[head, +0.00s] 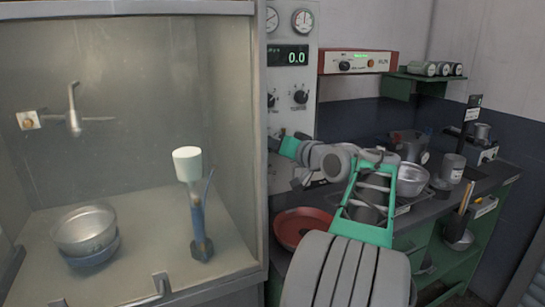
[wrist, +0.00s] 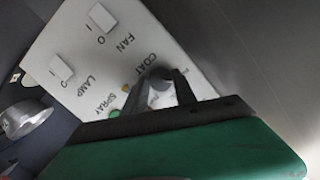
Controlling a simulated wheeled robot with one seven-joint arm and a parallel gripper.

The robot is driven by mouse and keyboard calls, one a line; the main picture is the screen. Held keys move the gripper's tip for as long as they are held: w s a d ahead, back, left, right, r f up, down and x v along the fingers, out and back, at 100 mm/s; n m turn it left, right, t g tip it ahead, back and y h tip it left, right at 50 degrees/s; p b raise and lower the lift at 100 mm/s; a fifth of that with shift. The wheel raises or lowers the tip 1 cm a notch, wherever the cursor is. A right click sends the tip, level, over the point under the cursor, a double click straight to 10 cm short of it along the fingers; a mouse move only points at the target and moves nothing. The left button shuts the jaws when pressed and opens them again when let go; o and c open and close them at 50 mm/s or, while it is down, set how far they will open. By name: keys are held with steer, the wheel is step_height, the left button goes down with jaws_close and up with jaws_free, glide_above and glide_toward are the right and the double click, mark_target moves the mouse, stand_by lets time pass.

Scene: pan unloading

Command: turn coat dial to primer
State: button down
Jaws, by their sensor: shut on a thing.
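The coat dial (wrist: 153,80) is a grey knob on a white control panel (wrist: 75,30), beside the printed word COAT. My gripper (wrist: 160,88) is shut on the dial, its dark fingers on either side of it. Small lettering around the dial is partly covered by the fingers, and I cannot read which setting it points to. In the head view my gripper (head: 276,144) is at the lower part of the grey panel column (head: 279,115), and the dial is hidden there.
FAN (wrist: 101,17) and LAMP (wrist: 61,67) rocker switches and a green SPRAY light (wrist: 115,114) are near the dial. A spray booth (head: 160,235) stands at left. A red-brown pan (head: 290,232) and a metal bowl (head: 411,180) lie on the crowded bench at right.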

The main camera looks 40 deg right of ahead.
steer(key=shift+a+r+n+g+h+b, duration=0.15)
steer(key=shift+n+h+b, duration=0.15)
steer(key=shift+n+b, duration=0.6)
steer(key=shift+d+r+n+g+h+b, duration=0.15)
steer(key=shift+n+h+b, duration=0.15)
steer(key=shift+n+b, duration=0.6)
steer(key=shift+a, duration=0.1)
steer(key=c, duration=1)
jaws_free()
steer(key=shift+w+f, duration=0.1)
steer(key=v, duration=0.8)
